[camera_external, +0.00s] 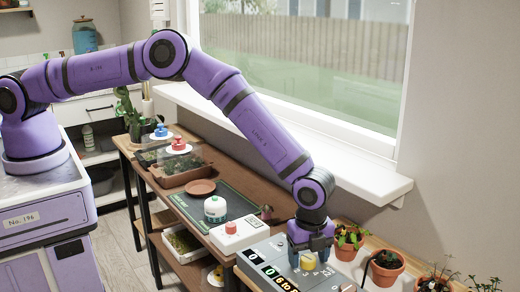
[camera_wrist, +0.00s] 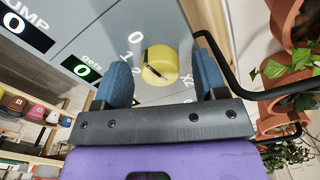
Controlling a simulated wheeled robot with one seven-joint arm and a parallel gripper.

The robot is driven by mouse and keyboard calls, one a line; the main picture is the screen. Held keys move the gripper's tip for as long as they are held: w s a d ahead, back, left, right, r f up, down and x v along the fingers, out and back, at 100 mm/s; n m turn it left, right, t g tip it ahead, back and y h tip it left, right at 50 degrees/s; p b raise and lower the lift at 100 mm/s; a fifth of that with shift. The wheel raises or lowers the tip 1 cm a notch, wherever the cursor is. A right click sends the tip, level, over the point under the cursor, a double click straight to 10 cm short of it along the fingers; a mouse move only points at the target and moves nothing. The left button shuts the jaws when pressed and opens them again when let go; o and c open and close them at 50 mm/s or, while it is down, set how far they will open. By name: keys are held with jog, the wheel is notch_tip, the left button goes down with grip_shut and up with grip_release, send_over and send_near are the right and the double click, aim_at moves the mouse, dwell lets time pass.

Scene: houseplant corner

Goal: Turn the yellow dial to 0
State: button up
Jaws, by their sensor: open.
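The yellow dial (camera_wrist: 160,66) sits on a grey control panel (camera_wrist: 110,22), with the marks 0, 1, 2 and X2 printed around it. A dark pointer line shows on its left part; I cannot tell exactly which mark it points at. The dial also shows in the external view (camera_external: 308,262), just under my gripper (camera_external: 309,252). In the wrist view my gripper (camera_wrist: 163,74) is open, with one blue finger to each side of the dial. I cannot tell whether either finger touches it.
A dark bar (camera_wrist: 226,70) runs along the panel's right edge. Potted plants (camera_external: 385,266) stand to the right of the panel. A white box with a red button (camera_external: 231,228) and a white-and-green jar (camera_external: 215,208) are behind it on the bench. Window sill (camera_external: 340,172) lies beyond the arm.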

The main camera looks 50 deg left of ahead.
aim_at(309, 258)
notch_tip(309, 258, up, 11)
jog(key=shift+f, duration=0.15)
dwell(0.8)
jog(key=w+a+r+n+t, duration=0.15)
jog(key=a+r+n, duration=0.25)
jog(key=a+r, duration=1)
jog(key=w+a+r+n+t, duration=0.1)
jog(key=w+a+r+n, duration=0.2)
jog(key=a+r, duration=1.1)
jog(key=s+a+r+n, duration=0.3)
jog(key=s+a+r, duration=0.2)
jog(key=a, duration=0.3)
jog(key=s+a+r+n+t, duration=0.1)
jog(key=s+a+r+n, duration=0.1)
jog(key=s+a+r, duration=0.4)
jog(key=s+a+r+n, duration=0.3)
jog(key=s+a+r, duration=0.1)
jog(key=a, duration=0.5)
jog(key=s+a+f+n+t, duration=0.1)
jog(key=s+a+n, duration=0.2)
jog(key=s, duration=0.6)
jog(key=s+a+f+n, duration=0.2)
jog(key=s+a+n, duration=0.2)
jog(key=s+a, duration=0.3)
jog(key=shift+s+a+f+t, duration=0.25)
jog(key=shift+s+a+t, duration=0.15)
jog(key=shift+s, duration=0.55)
